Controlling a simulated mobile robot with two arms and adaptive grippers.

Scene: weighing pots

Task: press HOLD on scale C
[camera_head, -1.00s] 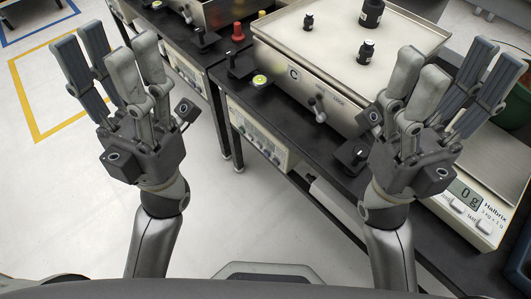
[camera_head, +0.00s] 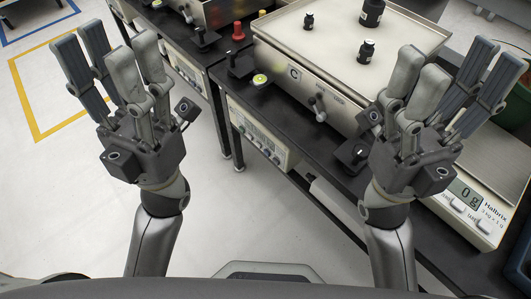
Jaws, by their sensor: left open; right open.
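Scale C (camera_head: 345,92) is a wide, low bench scale with a pale flat platform and a letter C on its front side. A small lever (camera_head: 319,108) sits on that front side beside tiny lettering I cannot read. A button with a yellow-green top (camera_head: 260,80) stands on the black bench at its left corner. I cannot tell which control is HOLD. My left gripper (camera_head: 108,65) is open and empty, over the floor left of the bench. My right gripper (camera_head: 447,75) is open and empty, in front of the scale's right side, hiding part of it.
Black weights, among them a large one (camera_head: 371,12) and a small one (camera_head: 366,51), stand on the platform. A Halbrix scale (camera_head: 466,215) reading 0 g is at right. A control box (camera_head: 262,138) hangs under the bench edge. A red knob (camera_head: 238,32) stands behind. Floor at left is clear.

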